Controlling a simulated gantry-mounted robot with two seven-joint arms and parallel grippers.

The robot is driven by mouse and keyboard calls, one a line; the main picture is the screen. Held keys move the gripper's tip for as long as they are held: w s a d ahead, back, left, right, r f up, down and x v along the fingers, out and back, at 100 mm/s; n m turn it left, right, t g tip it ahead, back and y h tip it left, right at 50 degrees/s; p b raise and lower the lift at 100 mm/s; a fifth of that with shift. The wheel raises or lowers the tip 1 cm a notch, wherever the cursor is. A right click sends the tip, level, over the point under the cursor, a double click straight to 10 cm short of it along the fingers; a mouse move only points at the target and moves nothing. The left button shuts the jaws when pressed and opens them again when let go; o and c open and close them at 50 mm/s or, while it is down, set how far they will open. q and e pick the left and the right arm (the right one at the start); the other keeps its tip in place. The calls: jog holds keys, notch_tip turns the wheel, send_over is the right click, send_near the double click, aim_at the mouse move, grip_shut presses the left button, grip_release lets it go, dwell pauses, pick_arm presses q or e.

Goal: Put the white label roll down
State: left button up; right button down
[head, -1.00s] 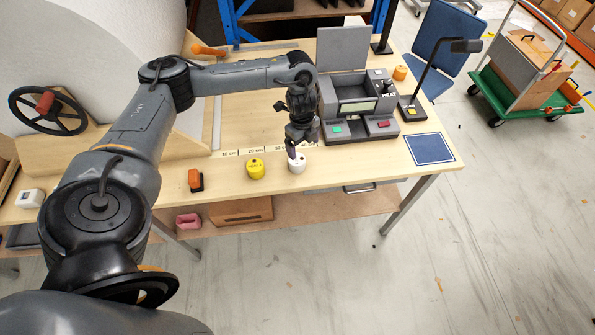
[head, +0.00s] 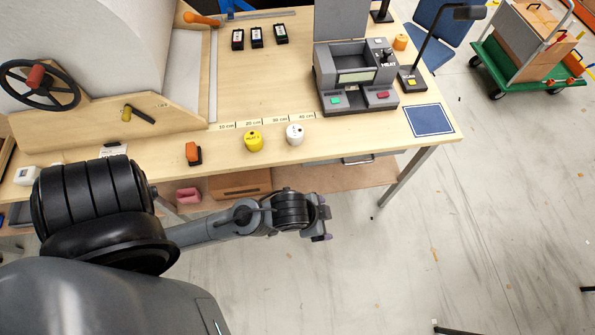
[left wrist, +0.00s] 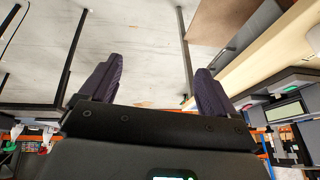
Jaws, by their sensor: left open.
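The white label roll (head: 295,134) stands on the workbench (head: 330,152) near its front edge, just right of a yellow roll (head: 253,141). Nothing holds it. My left gripper (head: 326,226) is in front of the bench, over the floor, well apart from the roll. In the left wrist view my left gripper (left wrist: 155,90) is open with nothing between its purple fingers. The roll cannot be made out in the left wrist view. My right gripper is in neither view.
The grey heat machine (head: 355,80) stands behind the roll to the right, beside a lamp (head: 407,81) and a blue mat (head: 430,120). An orange-black tool (head: 193,153) lies left of the yellow roll. Several black boxes (head: 256,37) stand at the back.

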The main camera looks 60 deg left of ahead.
pick_arm(q)
jog(key=s+a+n+g, duration=0.1)
jog(key=s+a+n, duration=0.1)
jog(key=s, duration=0.3)
jog(key=shift+s+a+f+g, duration=0.2)
jog(key=shift+a+g, duration=0.2)
jog(key=shift+a, duration=0.15)
jog(key=shift+r, duration=0.1)
notch_tip(320, 180, up, 17)
jog(key=p, duration=1.7)
